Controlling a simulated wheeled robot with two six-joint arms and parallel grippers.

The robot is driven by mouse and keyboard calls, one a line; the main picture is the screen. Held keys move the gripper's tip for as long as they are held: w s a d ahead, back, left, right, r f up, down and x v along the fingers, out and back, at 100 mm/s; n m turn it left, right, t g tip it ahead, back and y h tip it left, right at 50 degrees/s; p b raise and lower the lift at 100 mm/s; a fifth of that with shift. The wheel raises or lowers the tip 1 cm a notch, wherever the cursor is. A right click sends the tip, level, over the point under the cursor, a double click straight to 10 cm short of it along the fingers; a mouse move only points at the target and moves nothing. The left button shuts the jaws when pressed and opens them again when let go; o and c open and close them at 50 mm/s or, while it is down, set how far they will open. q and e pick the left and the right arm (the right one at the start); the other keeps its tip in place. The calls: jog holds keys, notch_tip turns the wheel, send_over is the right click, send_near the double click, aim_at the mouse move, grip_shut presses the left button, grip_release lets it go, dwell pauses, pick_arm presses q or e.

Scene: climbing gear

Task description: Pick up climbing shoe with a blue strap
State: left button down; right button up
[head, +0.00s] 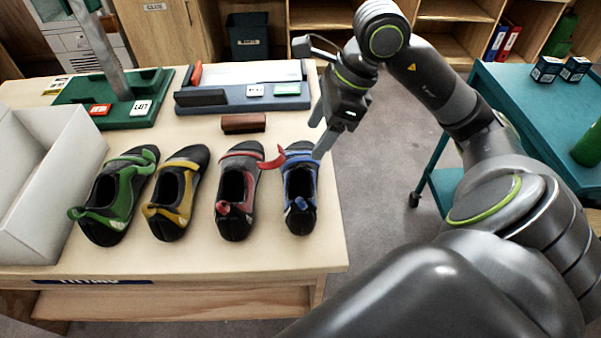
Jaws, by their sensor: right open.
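The climbing shoe with a blue strap (299,189) is black and blue. It stands on the wooden table at the right end of a row of shoes, near the table's right edge. My right gripper (318,138) is open and empty, just above the far end of this shoe, pointing down. One finger overlaps the shoe's upper part in the picture; I cannot tell whether it touches. My left gripper is not in view.
A red-strapped shoe (237,189) stands close on the left, its loose strap reaching toward the blue one. Yellow (173,192) and green (113,196) shoes follow. A white box (62,190), brown block (243,123) and measuring devices occupy the table (190,257). A teal cart (520,110) stands right.

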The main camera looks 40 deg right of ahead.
aim_at(299, 163)
jog(key=shift+d+x, duration=0.15)
jog(key=shift+x, duration=1.75)
jog(key=shift+d+x, duration=0.15)
jog(key=shift+x, duration=1.8)
jog(key=shift+w, duration=0.15)
grip_shut()
